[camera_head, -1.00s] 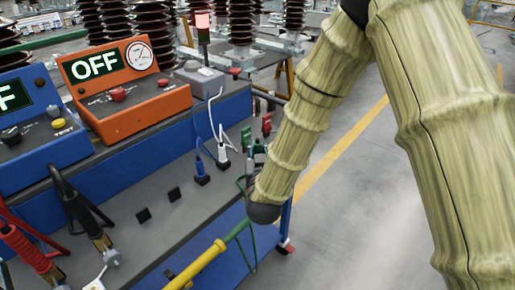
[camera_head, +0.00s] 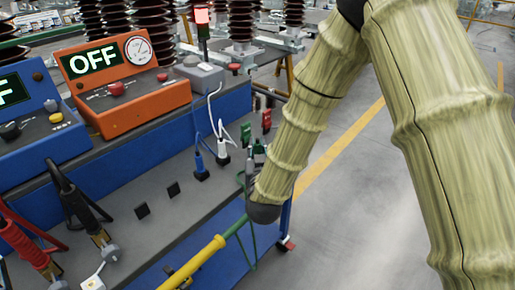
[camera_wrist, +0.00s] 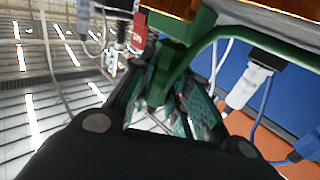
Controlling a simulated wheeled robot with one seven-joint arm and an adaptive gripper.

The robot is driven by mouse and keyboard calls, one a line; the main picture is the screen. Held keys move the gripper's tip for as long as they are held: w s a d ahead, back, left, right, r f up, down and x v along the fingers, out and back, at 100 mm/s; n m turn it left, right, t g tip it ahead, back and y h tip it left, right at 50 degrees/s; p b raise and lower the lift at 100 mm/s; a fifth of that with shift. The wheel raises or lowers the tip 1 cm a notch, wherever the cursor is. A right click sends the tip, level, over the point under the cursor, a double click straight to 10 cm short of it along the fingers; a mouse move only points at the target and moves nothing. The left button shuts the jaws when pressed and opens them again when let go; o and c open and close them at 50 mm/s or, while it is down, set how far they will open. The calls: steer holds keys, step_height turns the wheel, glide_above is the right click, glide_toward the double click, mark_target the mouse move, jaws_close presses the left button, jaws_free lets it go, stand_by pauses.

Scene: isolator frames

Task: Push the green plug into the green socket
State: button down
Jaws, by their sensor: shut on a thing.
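My gripper (camera_wrist: 163,100) is shut on the green plug (camera_wrist: 160,85) in the wrist view, with a finger on each side of it. A green cable (camera_wrist: 235,32) curves off to the right from the plug's upper part. In the head view the gripper (camera_head: 248,175) is mostly hidden behind my arm, at the far right end of the bench. A green piece (camera_head: 259,151) shows just above it. I cannot clearly make out the green socket, or tell whether the plug touches it.
A white plug (camera_head: 222,152) and a blue plug (camera_head: 199,167) stand upright on the grey bench (camera_head: 150,236), left of my gripper. A red connector (camera_head: 266,121) is behind it. An orange box (camera_head: 128,90) reads OFF. Open floor lies to the right.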

steer(key=shift+f, duration=0.2)
steer(key=c, duration=1.3)
jaws_free()
steer(key=s, duration=0.4)
steer(key=s+d, duration=0.1)
steer(key=s, duration=0.3)
steer(key=s+d, duration=0.1)
steer(key=s, duration=0.3)
